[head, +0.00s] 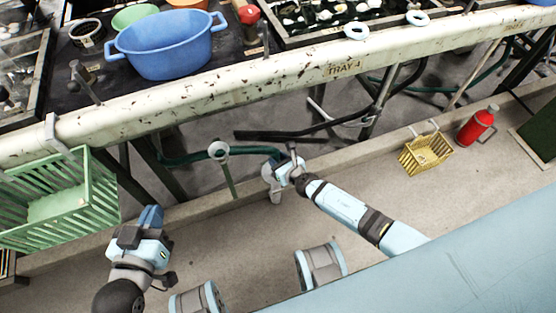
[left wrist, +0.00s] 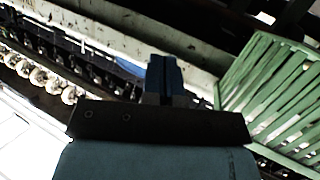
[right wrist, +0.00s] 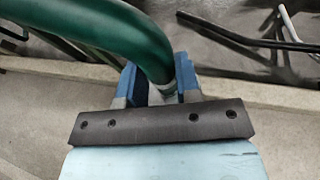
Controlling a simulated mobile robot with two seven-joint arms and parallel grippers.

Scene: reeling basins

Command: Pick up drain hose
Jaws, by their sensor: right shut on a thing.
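The drain hose is a thick dark green tube. In the right wrist view the drain hose (right wrist: 120,30) curves down from the upper left, and its paler end lies between my right gripper's blue fingers. My right gripper (right wrist: 158,86) is shut on it near that end. In the head view the hose (head: 258,151) runs from under the tray rail to my right gripper (head: 272,168), low beside the kerb. My left gripper (head: 150,216) hangs near the green crate, away from the hose. Its fingers (left wrist: 165,78) look together with nothing between them.
A slatted green crate (head: 98,194) hangs at the left. A white ring on a green post (head: 218,150) stands just left of my right gripper. A yellow basket (head: 426,153) and a red can (head: 476,127) are at the right. The tray rail (head: 250,87) crosses above.

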